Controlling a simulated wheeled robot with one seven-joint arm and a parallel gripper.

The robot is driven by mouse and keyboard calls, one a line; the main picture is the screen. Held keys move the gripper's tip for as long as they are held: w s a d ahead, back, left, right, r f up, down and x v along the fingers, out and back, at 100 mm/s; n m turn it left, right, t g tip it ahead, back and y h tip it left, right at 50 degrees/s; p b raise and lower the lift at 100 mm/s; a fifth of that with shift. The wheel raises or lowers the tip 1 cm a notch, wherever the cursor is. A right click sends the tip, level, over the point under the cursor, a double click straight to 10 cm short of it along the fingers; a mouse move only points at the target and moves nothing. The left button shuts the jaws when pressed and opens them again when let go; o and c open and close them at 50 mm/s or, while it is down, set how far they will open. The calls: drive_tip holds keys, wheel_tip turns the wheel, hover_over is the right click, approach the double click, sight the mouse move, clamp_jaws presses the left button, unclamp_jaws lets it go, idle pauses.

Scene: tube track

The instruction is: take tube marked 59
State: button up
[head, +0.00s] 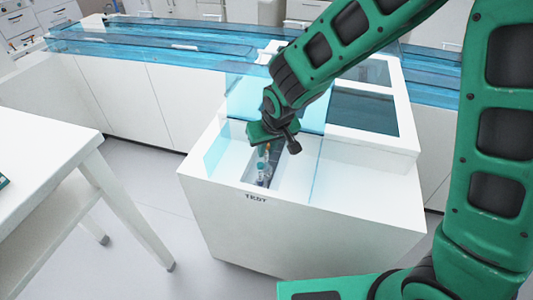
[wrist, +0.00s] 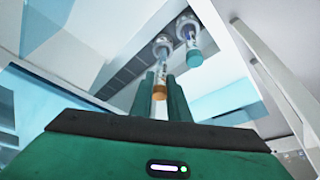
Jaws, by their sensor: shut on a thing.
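My gripper (head: 266,133) is over the front recess of the white machine marked TRDT. It is shut on a tube with an orange cap (wrist: 159,91), which stands between the two green fingers (wrist: 162,95) in the wrist view. The tube's far end lines up with a round pale holder (wrist: 162,41); I cannot tell whether it still sits in it. A second tube with a teal cap (wrist: 194,58) stands just beside it, outside the fingers. No number is readable on either tube.
The recess (head: 273,160) is a narrow slot in the white machine (head: 300,235), with clear bluish panels (head: 217,150) around it. A blue-covered track (head: 170,45) runs behind. A white table (head: 45,150) stands at left, with open floor between.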

wheel_tip(320, 180, up, 2)
drive_tip(key=s+a+r, duration=0.6)
drive_tip(key=s+a, duration=0.1)
drive_tip(key=a, duration=0.2)
drive_tip(key=shift+s+r, duration=0.2)
drive_tip(key=shift+r, duration=0.1)
